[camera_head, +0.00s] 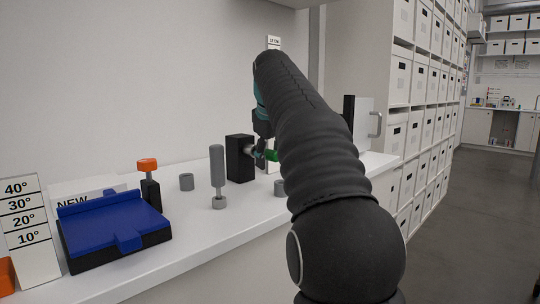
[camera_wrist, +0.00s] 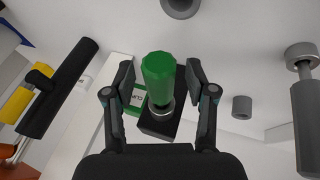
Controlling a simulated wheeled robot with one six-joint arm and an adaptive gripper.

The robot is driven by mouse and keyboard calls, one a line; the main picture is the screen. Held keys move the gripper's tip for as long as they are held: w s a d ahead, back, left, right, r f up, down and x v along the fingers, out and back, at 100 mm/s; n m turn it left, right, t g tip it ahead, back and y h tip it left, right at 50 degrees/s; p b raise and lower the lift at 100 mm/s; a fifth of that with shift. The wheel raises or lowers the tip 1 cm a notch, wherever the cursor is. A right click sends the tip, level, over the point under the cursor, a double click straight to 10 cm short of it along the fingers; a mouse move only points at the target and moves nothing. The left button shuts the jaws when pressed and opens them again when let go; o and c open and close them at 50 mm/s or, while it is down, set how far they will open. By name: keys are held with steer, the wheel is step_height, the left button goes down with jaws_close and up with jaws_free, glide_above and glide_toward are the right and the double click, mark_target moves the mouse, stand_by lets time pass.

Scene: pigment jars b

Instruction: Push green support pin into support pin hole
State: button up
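The green support pin (camera_wrist: 158,78) shows in the wrist view with a short metal collar below its green handle, in front of the black block (camera_wrist: 158,128). In the head view the pin (camera_head: 271,155) sticks out sideways from the right side of the upright black block (camera_head: 239,160), with some metal showing between them. The hole itself is hidden. My gripper (camera_wrist: 160,85) is open, with one finger on each side of the green handle and a visible gap on both sides. In the head view my arm covers most of my gripper.
A grey-handled tool (camera_head: 217,170) stands left of the block, near a small grey cylinder (camera_head: 187,181). An orange-topped black post (camera_head: 149,183) and a blue-topped device (camera_head: 112,227) stand farther left. A wall (camera_head: 150,70) rises behind the white counter.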

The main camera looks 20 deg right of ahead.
steer(key=shift+r, duration=0.1)
steer(key=v, duration=1.1)
steer(key=shift+s+r, duration=0.25)
steer(key=shift+r, duration=0.05)
steer(key=shift+a, duration=0.1)
stand_by(0.3)
